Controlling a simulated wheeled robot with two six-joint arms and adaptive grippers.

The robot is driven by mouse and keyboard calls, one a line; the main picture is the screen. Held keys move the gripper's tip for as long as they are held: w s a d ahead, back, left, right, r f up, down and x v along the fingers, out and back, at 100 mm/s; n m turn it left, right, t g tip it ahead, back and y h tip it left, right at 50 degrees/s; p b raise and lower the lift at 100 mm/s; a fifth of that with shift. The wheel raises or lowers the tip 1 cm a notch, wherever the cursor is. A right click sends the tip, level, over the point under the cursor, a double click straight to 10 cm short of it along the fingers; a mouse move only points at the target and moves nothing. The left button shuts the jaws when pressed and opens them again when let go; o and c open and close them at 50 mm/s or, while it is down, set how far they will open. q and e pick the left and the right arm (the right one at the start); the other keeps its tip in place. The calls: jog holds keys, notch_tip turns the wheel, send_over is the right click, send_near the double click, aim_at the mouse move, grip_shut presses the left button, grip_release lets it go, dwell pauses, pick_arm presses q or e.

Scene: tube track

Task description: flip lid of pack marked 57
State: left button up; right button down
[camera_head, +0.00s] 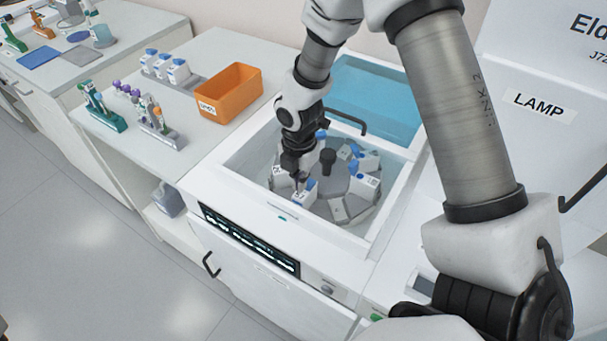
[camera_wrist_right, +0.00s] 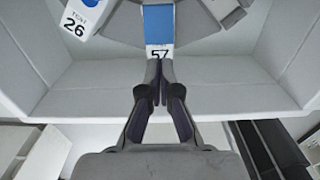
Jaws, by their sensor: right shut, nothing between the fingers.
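The pack marked 57 (camera_wrist_right: 160,51) is a white block with a blue top, at the top middle of the right wrist view. In the head view the pack at the front of the round rotor (camera_head: 303,198), with a blue part on top, appears to be the same one. My right gripper (camera_wrist_right: 158,72) is shut and empty, its fingertips pointing at the numbered face, close to it or touching; I cannot tell which. In the head view my right gripper (camera_head: 297,180) reaches down into the machine beside this pack and partly hides it. My left gripper is not in view.
The pack marked 26 (camera_wrist_right: 85,15) sits to the left in the wrist view. Other blue-topped packs (camera_head: 366,184) stand around the rotor. The machine's white walls (camera_head: 290,225) surround it, with its blue-windowed lid (camera_head: 375,95) raised behind. An orange bin (camera_head: 232,93) stands on the left bench.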

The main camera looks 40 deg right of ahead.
aim_at(300, 196)
jog(key=shift+f+b, duration=0.6)
jog(key=shift+f, duration=1)
jog(key=shift+r, duration=0.15)
jog(key=shift+r+p, duration=0.4)
jog(key=shift+p, duration=0.45)
jog(key=shift+w+d, duration=0.2)
jog(key=shift+d, duration=0.2)
